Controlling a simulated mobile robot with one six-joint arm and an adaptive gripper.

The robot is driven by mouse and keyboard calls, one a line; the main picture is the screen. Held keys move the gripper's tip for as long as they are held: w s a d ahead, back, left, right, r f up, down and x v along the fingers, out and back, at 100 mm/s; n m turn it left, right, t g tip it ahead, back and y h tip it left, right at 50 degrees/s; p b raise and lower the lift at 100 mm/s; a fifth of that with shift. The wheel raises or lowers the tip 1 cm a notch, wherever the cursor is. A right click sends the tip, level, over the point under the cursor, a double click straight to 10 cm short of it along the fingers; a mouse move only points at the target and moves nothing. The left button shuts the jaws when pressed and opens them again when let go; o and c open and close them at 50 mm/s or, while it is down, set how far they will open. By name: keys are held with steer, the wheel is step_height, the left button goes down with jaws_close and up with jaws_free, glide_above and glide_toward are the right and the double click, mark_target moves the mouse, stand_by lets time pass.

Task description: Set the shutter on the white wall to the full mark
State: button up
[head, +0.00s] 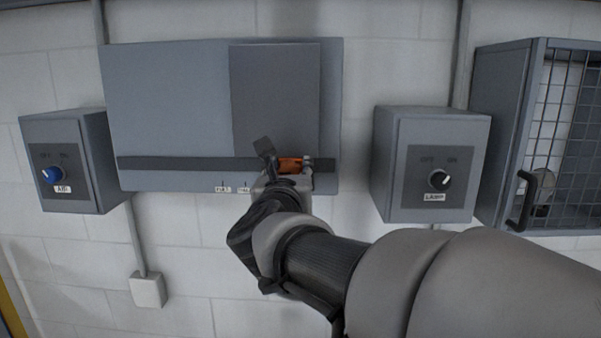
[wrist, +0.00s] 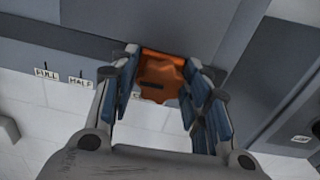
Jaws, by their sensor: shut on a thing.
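The shutter (head: 275,95) is a darker grey plate on a wide grey panel on the white wall. Its orange knob (head: 290,164) sits at the plate's lower edge, at the dark rail (head: 180,163). My gripper (wrist: 162,64) is shut on the orange knob (wrist: 160,78), with one finger on each side of it. The full mark (wrist: 46,74) and the half mark (wrist: 81,83) are left of the knob in the wrist view. A third label right of the half mark is mostly hidden by my finger. The full mark also shows in the head view (head: 223,189).
A switch box with a blue knob (head: 52,175) is at the left. A lamp switch box (head: 430,165) is close on the right. A mesh-fronted cabinet (head: 565,130) with a dark handle (head: 527,200) stands at the far right. The rail left of my gripper is clear.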

jaws_close()
steer(key=a+b, duration=0.1)
steer(key=a, duration=1.4)
steer(key=shift+w+a, duration=0.15)
steer(key=shift+w, duration=0.05)
steer(key=shift+r, duration=0.1)
steer(key=o, duration=0.7)
jaws_free()
steer(key=shift+o, duration=1.3)
steer(key=shift+a, duration=0.2)
steer(key=shift+o, duration=0.4)
steer(key=shift+d, duration=0.15)
